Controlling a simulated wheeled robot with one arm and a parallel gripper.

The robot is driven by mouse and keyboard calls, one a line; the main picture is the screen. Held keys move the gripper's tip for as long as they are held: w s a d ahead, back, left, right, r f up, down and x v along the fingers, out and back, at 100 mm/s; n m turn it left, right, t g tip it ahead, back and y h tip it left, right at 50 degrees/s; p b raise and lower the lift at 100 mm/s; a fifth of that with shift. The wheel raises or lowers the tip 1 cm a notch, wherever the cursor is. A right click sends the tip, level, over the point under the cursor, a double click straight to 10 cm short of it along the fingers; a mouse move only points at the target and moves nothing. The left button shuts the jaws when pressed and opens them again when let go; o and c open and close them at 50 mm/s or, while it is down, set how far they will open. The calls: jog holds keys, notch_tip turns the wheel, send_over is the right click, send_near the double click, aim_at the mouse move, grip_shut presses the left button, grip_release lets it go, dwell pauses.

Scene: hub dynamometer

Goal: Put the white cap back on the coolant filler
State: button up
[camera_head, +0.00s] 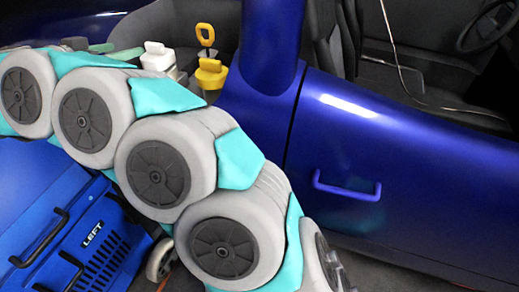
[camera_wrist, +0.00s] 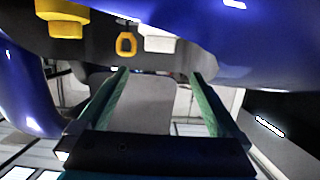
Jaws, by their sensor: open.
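A white cap with a block-shaped grip (camera_head: 156,54) is in the engine bay at the upper middle of the head view, over a pale part that may be the coolant filler. I cannot tell whether it is seated. A white part, probably the same cap, shows at the top of the wrist view (camera_wrist: 160,42). My gripper (camera_wrist: 159,74) is open, its two green fingers wide apart with nothing between them. A grey surface lies beyond them. In the head view, green finger-like parts (camera_head: 125,54) show left of the cap, partly hidden behind my arm.
A yellow cap (camera_head: 210,74) and a yellow loop handle (camera_head: 206,34) stand right of the white cap. The blue car body (camera_head: 370,140) with its door handle fills the right. A blue case marked LEFT (camera_head: 90,240) is at lower left. My arm hides much of the bay.

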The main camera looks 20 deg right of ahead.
jog(key=w+r+t+y, duration=0.2)
jog(key=w+r+t, duration=0.1)
jog(key=w+r, duration=0.25)
jog(key=s+a+r+n+t+y, duration=0.25)
jog(key=a+r+n+y, duration=0.35)
jog(key=r+n+y, duration=0.6)
jog(key=s+d+f+g, duration=0.65)
jog(key=s+f, duration=0.45)
jog(key=f, duration=0.2)
jog(key=s+d+f+g, duration=0.5)
jog(key=s+d+f, duration=0.2)
jog(key=s+f, duration=0.45)
jog(key=s+d+f+m+g+h, duration=0.2)
jog(key=s+d+f, duration=0.4)
jog(key=s+d, duration=0.4)
jog(key=s+d+f+m+g+h, duration=0.2)
jog(key=s+d+f+g, duration=0.3)
jog(key=s+d, duration=0.5)
jog(key=s+f+h, duration=0.1)
jog(key=s+f, duration=0.1)
jog(key=s, duration=0.1)
jog(key=shift+s+d, duration=0.15)
jog(key=shift+s, duration=0.05)
